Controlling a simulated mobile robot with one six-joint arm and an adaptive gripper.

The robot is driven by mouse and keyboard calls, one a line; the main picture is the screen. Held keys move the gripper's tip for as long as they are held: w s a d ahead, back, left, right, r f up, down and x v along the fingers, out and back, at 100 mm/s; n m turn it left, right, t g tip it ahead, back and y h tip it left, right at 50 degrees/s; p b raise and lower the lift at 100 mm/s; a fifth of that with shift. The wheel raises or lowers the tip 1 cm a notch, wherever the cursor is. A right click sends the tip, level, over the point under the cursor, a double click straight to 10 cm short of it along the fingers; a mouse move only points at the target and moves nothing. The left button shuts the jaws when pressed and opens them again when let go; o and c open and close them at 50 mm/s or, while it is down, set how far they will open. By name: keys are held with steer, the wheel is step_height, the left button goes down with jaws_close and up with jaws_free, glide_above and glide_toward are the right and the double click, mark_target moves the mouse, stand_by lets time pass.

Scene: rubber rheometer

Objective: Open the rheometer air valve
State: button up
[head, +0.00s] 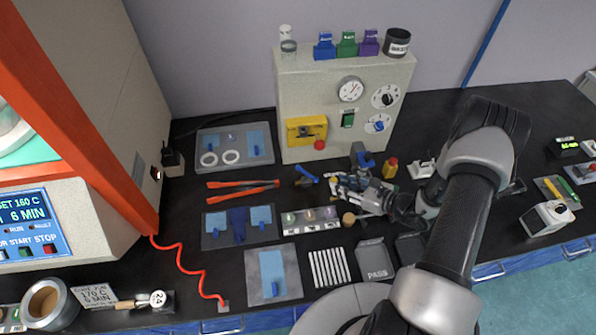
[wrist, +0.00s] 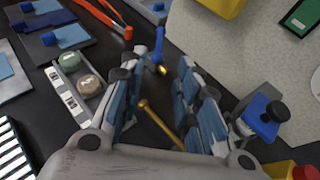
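The air valve, with a blue lever handle and brass body, (head: 305,175) lies on the black bench in front of the beige control box. In the wrist view its blue lever (wrist: 158,48) and brass end show just beyond the gap between my fingertips. My gripper (head: 337,183) is to the right of the valve in the head view, pointing left at it. In the wrist view my gripper (wrist: 163,62) is open, with nothing clamped between its pads. I cannot tell whether a fingertip touches the lever.
The control box (head: 342,110) stands behind the valve. Orange-handled tongs (head: 243,190) lie to its left. A sample tray (head: 311,222) is in front. A brass-coloured rod (wrist: 160,122) shows below my fingers. A blue clamp-like device (head: 361,156) stands close to my gripper.

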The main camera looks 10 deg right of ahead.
mark_target(308, 173)
steer(key=b+x, duration=0.2)
steer(key=x, duration=1.4)
steer(key=shift+a+r, duration=0.1)
steer(key=shift+c, duration=0.4)
jaws_close()
